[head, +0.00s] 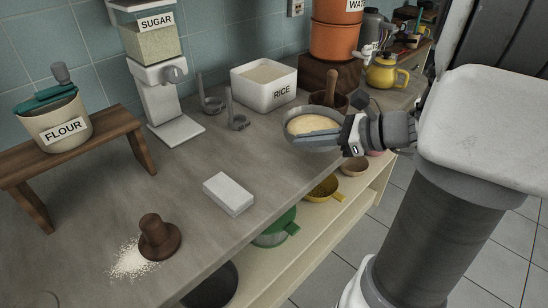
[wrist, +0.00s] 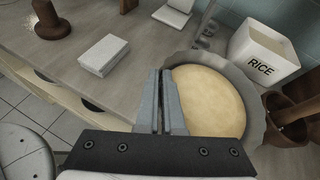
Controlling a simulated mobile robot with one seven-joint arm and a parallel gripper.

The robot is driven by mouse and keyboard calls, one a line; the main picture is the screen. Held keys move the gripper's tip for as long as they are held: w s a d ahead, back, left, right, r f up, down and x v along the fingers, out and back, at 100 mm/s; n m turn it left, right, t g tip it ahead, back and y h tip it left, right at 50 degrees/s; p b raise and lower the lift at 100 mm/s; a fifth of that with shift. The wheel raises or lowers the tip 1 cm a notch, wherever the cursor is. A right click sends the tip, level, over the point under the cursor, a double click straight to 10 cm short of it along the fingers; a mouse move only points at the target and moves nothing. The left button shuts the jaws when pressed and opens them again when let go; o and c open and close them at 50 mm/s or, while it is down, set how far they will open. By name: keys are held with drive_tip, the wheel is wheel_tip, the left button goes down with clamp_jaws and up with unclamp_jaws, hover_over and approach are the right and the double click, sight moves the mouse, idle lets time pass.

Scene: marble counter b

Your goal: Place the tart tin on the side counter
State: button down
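The tart tin (head: 290,141), a round grey fluted tin with a pale yellow filling, is at the right edge of the grey counter in the head view. It also shows in the wrist view (wrist: 262,112), just right of my fingers. My gripper (head: 346,136) reaches it from the right. In the wrist view my gripper's fingers (wrist: 163,100) are nearly together at the tin's near rim, with the tin's wall apparently between them. The tin looks level. I cannot tell whether it is clear of the counter. Which surface is the side counter is not clear.
A white rice box (head: 264,85), a wooden mortar (head: 335,101) and metal measuring cups (head: 238,122) stand near the tin. A white block (head: 228,194) and brown wooden press (head: 159,238) are nearer. The counter between is mostly clear. Shelves with bowls (head: 325,189) lie below the edge.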

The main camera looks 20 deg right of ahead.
drive_tip(key=b, duration=0.2)
hover_over(273, 170)
wheel_tip(273, 170, down, 5)
drive_tip(key=shift+f, duration=0.1)
drive_tip(key=shift+f+b, duration=0.95)
drive_tip(key=shift+f, duration=0.95)
drive_tip(key=shift+f, duration=0.15)
drive_tip(key=c, duration=1.1)
unclamp_jaws()
drive_tip(key=shift+o, duration=0.2)
